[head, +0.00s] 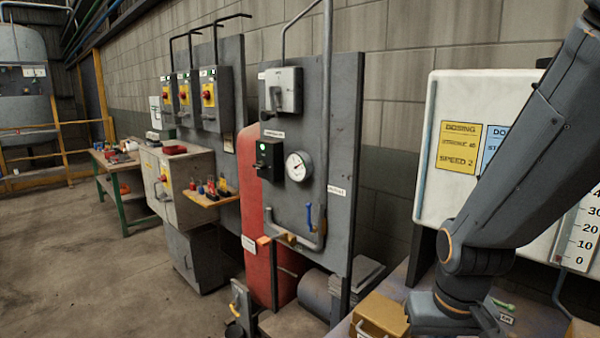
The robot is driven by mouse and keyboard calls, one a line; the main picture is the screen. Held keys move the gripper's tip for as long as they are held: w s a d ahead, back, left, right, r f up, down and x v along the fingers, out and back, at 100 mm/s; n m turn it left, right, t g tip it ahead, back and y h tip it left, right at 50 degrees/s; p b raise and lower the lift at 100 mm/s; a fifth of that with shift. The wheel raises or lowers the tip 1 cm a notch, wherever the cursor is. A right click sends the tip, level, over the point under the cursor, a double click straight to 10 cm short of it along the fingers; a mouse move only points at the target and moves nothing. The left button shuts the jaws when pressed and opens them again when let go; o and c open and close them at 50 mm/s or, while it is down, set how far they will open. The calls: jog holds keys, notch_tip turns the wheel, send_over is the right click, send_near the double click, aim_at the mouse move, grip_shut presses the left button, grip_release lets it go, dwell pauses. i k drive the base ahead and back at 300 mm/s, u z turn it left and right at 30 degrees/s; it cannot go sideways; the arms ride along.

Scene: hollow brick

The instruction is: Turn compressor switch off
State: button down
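A dark grey panel (335,120) stands near the middle of the head view. A light grey box (281,90) with a rotary-looking handle is at its top. Below it is a black switch box (268,158) with a lit green lamp. The small labels are too blurred to read, so I cannot tell for certain which one is the compressor switch. A round white gauge (299,166) is just right of the black box. My arm comes down at the right, well apart from the panel; my gripper's fingers do not show.
Three grey boxes with red-and-yellow knobs, one of them here (208,93), hang on a panel further left. A small shelf with tools (205,198) juts out below them. A white cabinet (440,150) is at the right. Open concrete floor (90,270) lies at the left.

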aim_at(261, 165)
jog(key=u, duration=0.35)
jog(key=k, duration=0.45)
jog(key=u, duration=1)
jog(key=k, duration=0.9)
jog(key=u, duration=0.85)
jog(key=i, duration=1)
jog(key=z, duration=0.7)
jog(key=i, duration=0.8)
jog(key=z, duration=0.85)
